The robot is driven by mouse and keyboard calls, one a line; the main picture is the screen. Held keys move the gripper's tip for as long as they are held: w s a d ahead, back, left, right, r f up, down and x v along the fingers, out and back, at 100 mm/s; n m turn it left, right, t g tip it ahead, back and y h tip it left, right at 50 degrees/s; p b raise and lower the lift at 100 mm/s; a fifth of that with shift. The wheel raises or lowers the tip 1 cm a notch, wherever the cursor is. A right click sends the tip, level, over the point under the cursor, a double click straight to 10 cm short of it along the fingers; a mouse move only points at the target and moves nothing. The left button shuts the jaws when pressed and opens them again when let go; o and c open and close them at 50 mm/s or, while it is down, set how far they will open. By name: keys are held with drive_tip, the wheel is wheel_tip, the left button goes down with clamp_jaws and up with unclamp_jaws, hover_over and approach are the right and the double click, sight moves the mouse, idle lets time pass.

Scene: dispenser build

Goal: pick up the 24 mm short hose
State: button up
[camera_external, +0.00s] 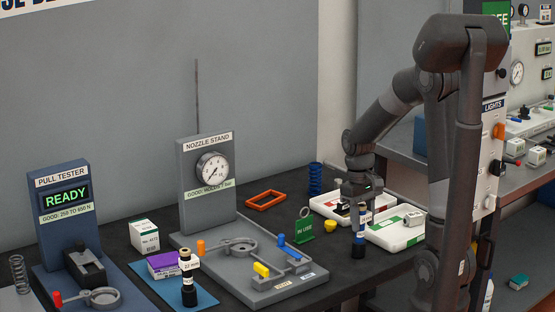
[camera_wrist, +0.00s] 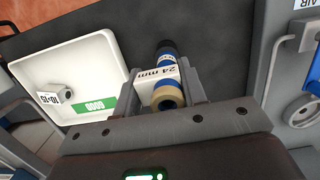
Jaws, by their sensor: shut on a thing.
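The 24 mm short hose (camera_external: 358,247) is a dark upright piece with a blue band, a black end and a white label. In the wrist view the hose (camera_wrist: 165,58) shows its "24 mm" label and a tan ring at the near end. My gripper (camera_wrist: 163,84) is shut on it, with one finger on each side. In the external view my gripper (camera_external: 359,205) points down beside the white trays. I cannot tell whether the hose's lower end touches the bench.
A white tray with a green label (camera_external: 415,237) stands close right of the hose; another white tray (camera_external: 318,206) lies behind. The nozzle stand (camera_external: 205,185) and a green sign (camera_external: 305,229) are to the left. Another labelled hose (camera_external: 187,278) stands on a blue mat.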

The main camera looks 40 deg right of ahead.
clamp_jaws()
drive_tip(key=shift+r, duration=0.15)
